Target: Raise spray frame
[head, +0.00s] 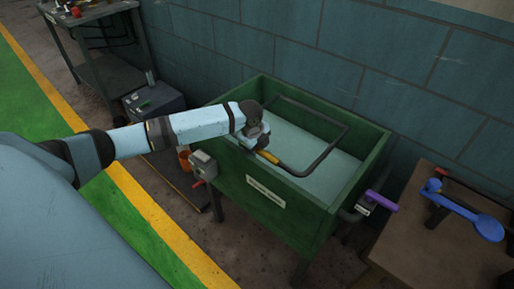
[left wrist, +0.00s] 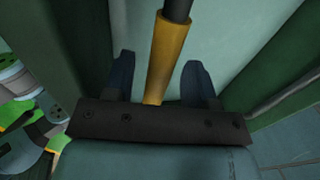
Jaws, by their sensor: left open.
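The spray frame (head: 325,155) is a dark bent tube lying low over the pale inside of a green tank (head: 230,182). Its near end carries a yellow grip (head: 268,157). My left gripper (head: 259,146) is at this grip, just inside the tank's near wall. In the left wrist view the yellow grip (left wrist: 167,60) runs between the two dark fingers of my left gripper (left wrist: 159,65), with gaps on both sides. The fingers are open. My right gripper is not in view.
A grey box (head: 203,165) is on the tank's near left side. A purple handle (head: 383,201) sticks out at its right end. A brown table (head: 430,255) with a blue lever (head: 488,228) stands at the right. A block wall rises behind.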

